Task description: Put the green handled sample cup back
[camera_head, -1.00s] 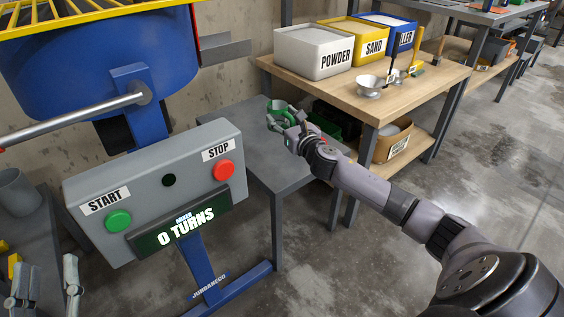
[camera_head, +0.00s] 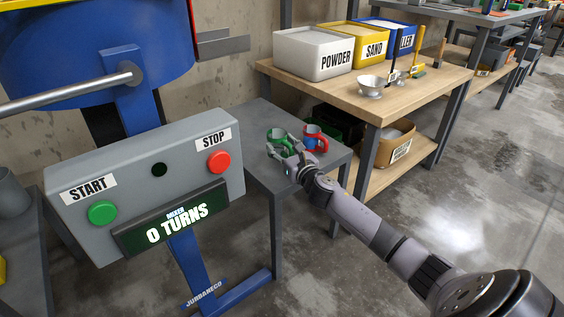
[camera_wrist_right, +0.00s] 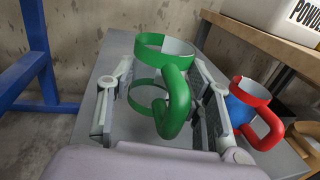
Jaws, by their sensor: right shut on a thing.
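The green handled sample cup (camera_head: 275,134) is over the small grey table, with a green rim and a green handle. In the right wrist view its handle (camera_wrist_right: 178,100) faces the camera, between the fingers. My right gripper (camera_head: 284,150) is shut on this cup. I cannot tell whether the cup's base touches the tabletop. A blue cup with red rim and handle (camera_head: 315,138) stands just to its right, and it also shows in the right wrist view (camera_wrist_right: 250,112). My left gripper is not in view.
The small grey table (camera_head: 258,118) has bare top around the cups. A blue mixer with a grey control box (camera_head: 145,185) stands to the left. A wooden bench (camera_head: 425,85) with powder, sand and filler bins and a metal bowl (camera_head: 370,86) is to the right.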

